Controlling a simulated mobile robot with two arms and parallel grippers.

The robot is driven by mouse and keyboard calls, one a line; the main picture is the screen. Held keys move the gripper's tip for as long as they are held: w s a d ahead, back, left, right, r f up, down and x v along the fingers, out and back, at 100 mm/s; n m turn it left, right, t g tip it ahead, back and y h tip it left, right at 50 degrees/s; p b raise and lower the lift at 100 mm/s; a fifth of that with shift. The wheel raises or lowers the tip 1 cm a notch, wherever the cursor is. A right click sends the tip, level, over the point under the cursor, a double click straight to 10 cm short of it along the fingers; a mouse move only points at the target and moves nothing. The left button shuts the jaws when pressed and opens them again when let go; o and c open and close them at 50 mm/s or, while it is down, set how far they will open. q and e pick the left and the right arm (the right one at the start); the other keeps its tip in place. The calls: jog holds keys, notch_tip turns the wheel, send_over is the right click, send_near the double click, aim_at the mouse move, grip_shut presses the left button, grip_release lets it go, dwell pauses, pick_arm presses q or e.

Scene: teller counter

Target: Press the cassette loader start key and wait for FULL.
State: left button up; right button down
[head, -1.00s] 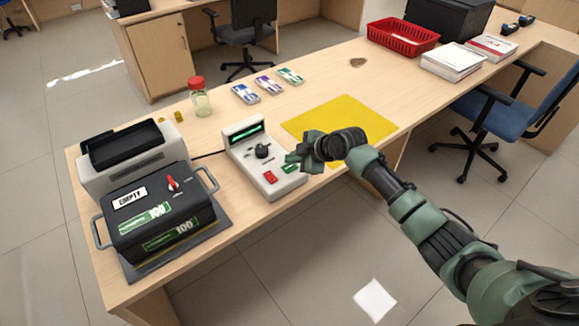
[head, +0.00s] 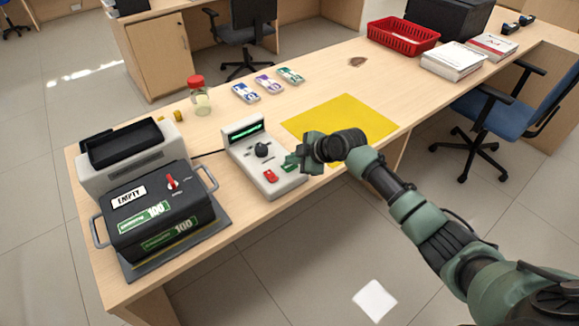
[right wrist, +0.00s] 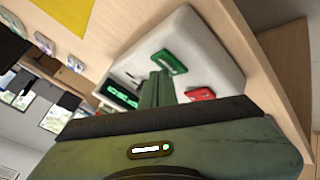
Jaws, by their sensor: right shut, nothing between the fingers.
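The pale control box (head: 282,187) stands on the counter beside the cassette, with a lit green display (head: 245,129), a black knob (head: 262,150), a red key (head: 271,176) and a green key (right wrist: 169,62). My right gripper (head: 292,163) is shut and empty, its fingertips just over the green key; I cannot tell whether they touch it. In the right wrist view the closed fingers (right wrist: 157,85) point at the green key, with the red key (right wrist: 201,94) to the right. The black cassette (head: 158,199) reads EMPTY and has a red switch. My left gripper is not in view.
A grey machine with a black top (head: 125,146) stands behind the cassette. A yellow mat (head: 350,114) lies right of the control box. Banknote bundles (head: 267,85), a red-capped jar (head: 201,100) and a red basket (head: 403,38) are farther back.

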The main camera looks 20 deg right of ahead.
aim_at(292, 167)
jog(key=shift+f+b, duration=0.4)
jog(key=shift+f, duration=0.1)
dwell(0.7)
jog(key=shift+r, duration=0.1)
jog(key=shift+r+p, duration=0.7)
jog(key=shift+r, duration=0.1)
notch_tip(292, 167, up, 5)
jog(key=p, duration=0.4)
dwell(0.4)
dwell(0.4)
